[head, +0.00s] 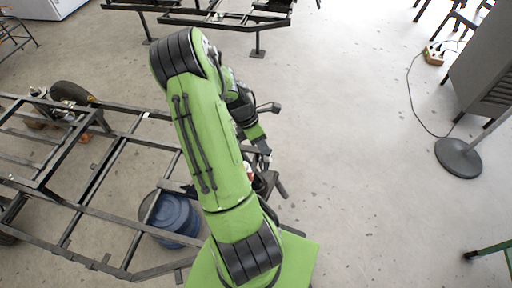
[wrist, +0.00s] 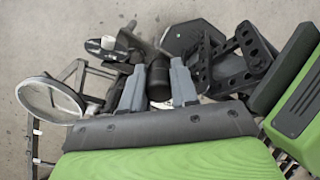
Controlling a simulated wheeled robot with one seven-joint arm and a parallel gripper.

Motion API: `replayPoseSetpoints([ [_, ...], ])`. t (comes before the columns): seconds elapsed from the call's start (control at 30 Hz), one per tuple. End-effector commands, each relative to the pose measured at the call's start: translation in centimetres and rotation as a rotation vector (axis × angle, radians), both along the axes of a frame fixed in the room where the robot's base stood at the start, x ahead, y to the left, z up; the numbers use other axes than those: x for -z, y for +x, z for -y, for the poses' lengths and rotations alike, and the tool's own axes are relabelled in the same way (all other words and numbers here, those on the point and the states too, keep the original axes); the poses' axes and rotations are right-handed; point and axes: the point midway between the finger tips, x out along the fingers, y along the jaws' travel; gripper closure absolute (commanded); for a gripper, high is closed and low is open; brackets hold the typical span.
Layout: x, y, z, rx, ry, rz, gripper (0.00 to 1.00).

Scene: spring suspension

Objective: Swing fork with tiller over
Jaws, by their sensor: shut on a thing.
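My gripper (wrist: 157,68) has its two grey fingers on either side of a short black cylinder (wrist: 159,82) and is shut on it. The cylinder looks like a grip or bar of the fork with tiller, but I cannot tell which part. Dark linkage parts, a perforated black bracket (wrist: 243,52) and a dark plate (wrist: 192,37) lie around and beyond the fingers. In the head view my gripper (head: 264,150) is small, at the right of my green arm, above a dark part (head: 279,187). My arm hides most of that assembly.
A dark metal frame (head: 114,158) spans the left, with a blue barrel (head: 174,222) under it. Another frame (head: 232,18) stands at the back. A grey cabinet (head: 484,68) and a round stand base (head: 458,157) with a cable are at right. The floor between is clear.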

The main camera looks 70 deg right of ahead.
Motion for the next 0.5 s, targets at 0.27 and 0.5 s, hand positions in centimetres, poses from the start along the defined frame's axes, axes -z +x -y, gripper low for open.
replayPoseSetpoints([
  [0.27,-0.4,0.1,2.5,-0.135,0.055,-0.009,1.0],
  [0.5,-0.3,0.2,3.4,-0.188,0.077,-0.012,1.0],
])
